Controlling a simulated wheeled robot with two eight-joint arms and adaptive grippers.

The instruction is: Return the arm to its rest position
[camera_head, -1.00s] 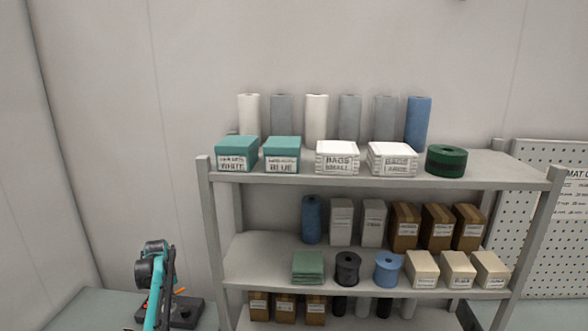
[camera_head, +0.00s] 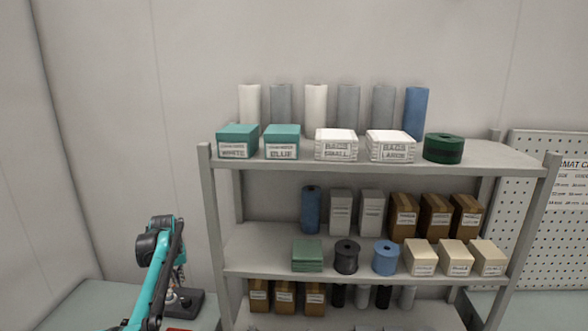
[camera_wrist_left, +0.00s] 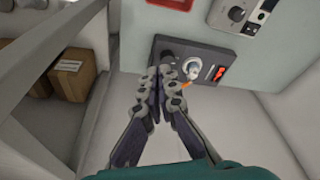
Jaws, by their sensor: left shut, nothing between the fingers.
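My left arm (camera_head: 158,275), teal and black, stands at the lower left of the head view, beside the shelf. In the left wrist view my left gripper (camera_wrist_left: 166,76) is shut, its dark fingers together with nothing between them. A dark box (camera_wrist_left: 205,75) with a silver knob and a red switch lies beyond the fingertips. I cannot tell whether the fingers touch it. In the head view this dark box (camera_head: 188,301) sits behind my arm and is partly hidden by it. My right gripper is in neither view.
A grey shelf (camera_head: 480,157) holds rolls, spools and boxes, right of my arm. A pale table (camera_head: 85,305) lies below the arm. A pegboard (camera_head: 530,225) stands at the right. In the wrist view, brown boxes (camera_wrist_left: 72,75) sit on a shelf at the left.

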